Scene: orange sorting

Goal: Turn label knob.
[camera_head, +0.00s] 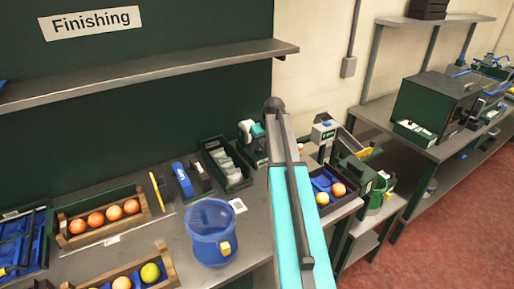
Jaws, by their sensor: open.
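No knob can be made out clearly. A small grey device with a green panel (325,131) stands just right of my arm at the back of the bench; it may be the label device, but its details are too small to tell. A white and teal device (247,131) stands just left of my arm. My arm rises through the middle of the view and covers part of the bench. My gripper cannot be made out.
A blue bucket (209,236) stands at the front of the metal bench. Wooden crates (75,240) with oranges sit at left, and a dark tray (345,207) with fruit right of my arm. A shelf (150,75) overhangs the back. Red floor (455,215) is clear at right.

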